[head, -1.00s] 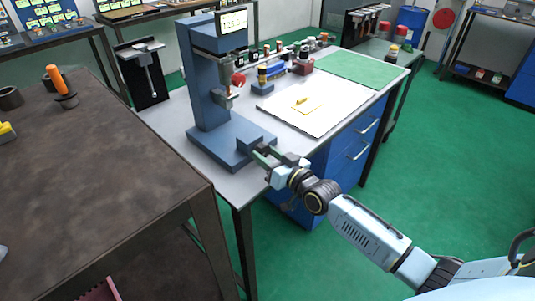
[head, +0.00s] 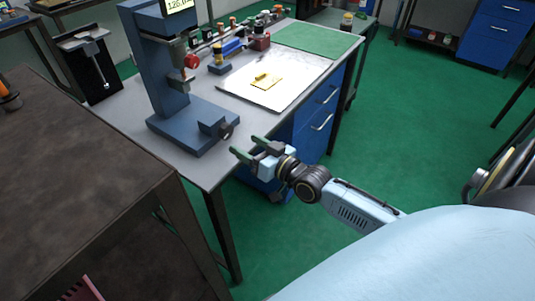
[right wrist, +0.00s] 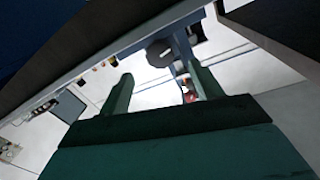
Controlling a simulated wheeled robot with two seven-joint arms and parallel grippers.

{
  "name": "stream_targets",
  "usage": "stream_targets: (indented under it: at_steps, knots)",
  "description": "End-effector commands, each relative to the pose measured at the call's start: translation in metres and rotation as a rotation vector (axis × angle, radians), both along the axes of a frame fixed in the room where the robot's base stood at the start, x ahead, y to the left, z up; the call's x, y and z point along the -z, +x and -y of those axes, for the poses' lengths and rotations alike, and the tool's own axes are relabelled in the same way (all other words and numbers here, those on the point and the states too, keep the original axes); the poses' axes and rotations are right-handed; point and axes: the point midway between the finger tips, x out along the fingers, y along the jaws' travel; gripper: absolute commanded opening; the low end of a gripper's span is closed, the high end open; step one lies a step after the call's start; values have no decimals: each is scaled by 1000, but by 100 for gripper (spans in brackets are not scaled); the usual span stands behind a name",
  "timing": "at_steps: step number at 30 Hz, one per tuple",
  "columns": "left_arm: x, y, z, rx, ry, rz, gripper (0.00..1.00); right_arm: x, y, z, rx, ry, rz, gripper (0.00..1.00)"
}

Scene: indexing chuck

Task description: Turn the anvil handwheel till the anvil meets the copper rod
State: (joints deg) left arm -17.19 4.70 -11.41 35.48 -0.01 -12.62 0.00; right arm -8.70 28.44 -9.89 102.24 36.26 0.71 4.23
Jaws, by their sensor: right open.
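A blue bench gauge (head: 152,62) with a small lit display (head: 181,4) stands upright on the grey bench. At the front of its base is a blue block (head: 213,121) with a small dark round wheel (head: 227,130) on its near face, likely the anvil handwheel. My right gripper (head: 246,146) is open and empty, just in front of and apart from this wheel. In the right wrist view the dark wheel (right wrist: 160,52) shows beyond and between the spread green fingers (right wrist: 160,72). I cannot make out the copper rod. My left gripper is out of view.
A red knob (head: 191,61) sits on the gauge's column side. A white sheet (head: 283,88) with a yellow piece (head: 264,79) lies to its right, with a green mat (head: 318,41) behind. A dark table (head: 75,190) stands at left. Blue drawers (head: 318,115) are under the bench.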

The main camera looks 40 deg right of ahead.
Motion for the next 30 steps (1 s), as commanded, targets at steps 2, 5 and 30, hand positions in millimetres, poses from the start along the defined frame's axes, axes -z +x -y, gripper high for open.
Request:
stream_targets:
  at_steps: [2,5,30]
  knots:
    - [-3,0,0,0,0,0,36,-1,-18,4,-1,-3,-3,65]
    - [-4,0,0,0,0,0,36,-1,-35,9,-1,-2,-3,65]
    - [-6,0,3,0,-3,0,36,-2,-65,17,0,0,0,65]
